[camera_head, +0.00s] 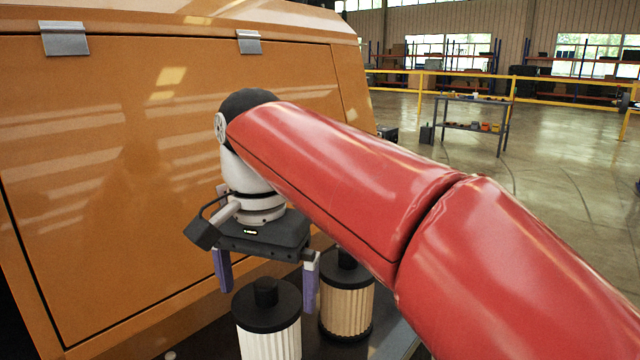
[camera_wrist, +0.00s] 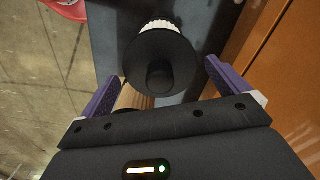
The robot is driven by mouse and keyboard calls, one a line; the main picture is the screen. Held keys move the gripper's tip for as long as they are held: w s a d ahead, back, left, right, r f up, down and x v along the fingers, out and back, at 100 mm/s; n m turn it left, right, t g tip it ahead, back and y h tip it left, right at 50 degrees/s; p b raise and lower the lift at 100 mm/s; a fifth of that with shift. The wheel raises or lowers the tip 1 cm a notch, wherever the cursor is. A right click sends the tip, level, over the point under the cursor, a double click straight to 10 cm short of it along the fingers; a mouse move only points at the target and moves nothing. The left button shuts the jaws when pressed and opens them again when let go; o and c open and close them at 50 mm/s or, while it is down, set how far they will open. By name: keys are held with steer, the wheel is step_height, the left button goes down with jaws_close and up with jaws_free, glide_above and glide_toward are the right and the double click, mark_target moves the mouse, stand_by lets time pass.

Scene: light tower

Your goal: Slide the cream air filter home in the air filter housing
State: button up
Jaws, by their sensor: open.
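Two pleated filters with black end caps stand upright below my gripper in the head view. The tan-cream filter (camera_head: 346,306) is behind and to the right, and the white filter (camera_head: 268,343) is nearer. My gripper (camera_head: 266,290) is open and empty, pointing down with its purple fingers spread. In the wrist view the white filter's black cap (camera_wrist: 160,62) lies just ahead of the gap between the fingertips (camera_wrist: 160,75). A strip of the tan filter (camera_wrist: 132,98) shows there, mostly hidden by the gripper body. I cannot make out the air filter housing in either view.
A large orange cabinet with a closed panel (camera_head: 130,180) rises close beside my gripper on the left. The filters stand on a dark grey surface (camera_head: 395,338). A workbench (camera_head: 470,125) and yellow railing (camera_head: 440,90) are far back, with open floor before them.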

stand_by(0.8)
steer(key=shift+p, duration=0.3)
steer(key=c, duration=1)
steer(key=shift+r+p, duration=1.15)
steer(key=shift+p, duration=0.05)
steer(key=shift+r+p, duration=0.3)
steer(key=shift+r, duration=1.55)
